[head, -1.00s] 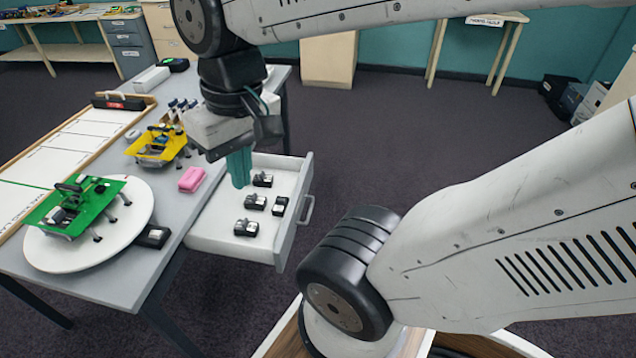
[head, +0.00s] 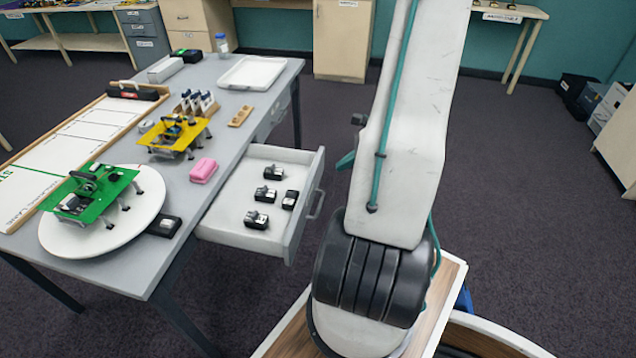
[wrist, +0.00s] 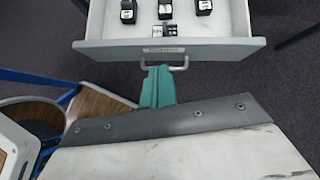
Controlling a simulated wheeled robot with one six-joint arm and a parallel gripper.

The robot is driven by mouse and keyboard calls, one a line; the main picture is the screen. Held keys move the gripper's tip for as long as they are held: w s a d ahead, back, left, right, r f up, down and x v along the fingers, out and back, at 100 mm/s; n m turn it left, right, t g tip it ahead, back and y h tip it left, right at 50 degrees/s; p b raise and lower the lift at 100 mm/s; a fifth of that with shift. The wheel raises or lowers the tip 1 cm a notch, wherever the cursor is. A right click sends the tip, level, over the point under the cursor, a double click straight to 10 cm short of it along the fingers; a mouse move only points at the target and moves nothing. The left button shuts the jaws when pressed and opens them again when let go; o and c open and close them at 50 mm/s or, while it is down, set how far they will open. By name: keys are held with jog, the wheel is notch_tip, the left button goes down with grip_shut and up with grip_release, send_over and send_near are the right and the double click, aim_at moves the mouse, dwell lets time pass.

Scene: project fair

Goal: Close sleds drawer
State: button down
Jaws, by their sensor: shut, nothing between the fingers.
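The drawer (head: 303,210) under the grey table stands pulled out, with several small black-and-white blocks inside. Its front carries a bar handle (head: 316,204) and a label too small to read. In the wrist view the drawer front (wrist: 215,48) spans the top, with the handle (wrist: 181,67) below it. My gripper (wrist: 158,75) has its teal fingers together and empty, outside the drawer front by the handle's left end; contact cannot be told. In the head view only a teal fingertip (head: 345,161) shows right of the drawer; my arm hides the rest.
The table (head: 225,140) bears a green model (head: 92,192) on a white disc, a yellow model (head: 175,135), a pink block (head: 203,170) and a white tray (head: 253,73). Another drawer (head: 271,120), shut, sits farther along the table. The floor right of the open drawer is clear.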

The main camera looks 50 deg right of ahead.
notch_tip(320, 180, down, 3)
jog(key=s+d+m, duration=0.2)
jog(key=s, duration=0.1)
send_near(311, 188)
notch_tip(311, 188, down, 4)
jog(key=w+a, duration=0.1)
jog(key=w, duration=0.1)
jog(key=shift+w+a+f+t+h, duration=0.25)
jog(key=shift+a+f+t+h, duration=0.05)
jog(key=shift+a+f, duration=0.05)
jog(key=shift+w+a+m, duration=0.15)
jog(key=shift+w+m, duration=0.15)
jog(key=shift+w, duration=0.1)
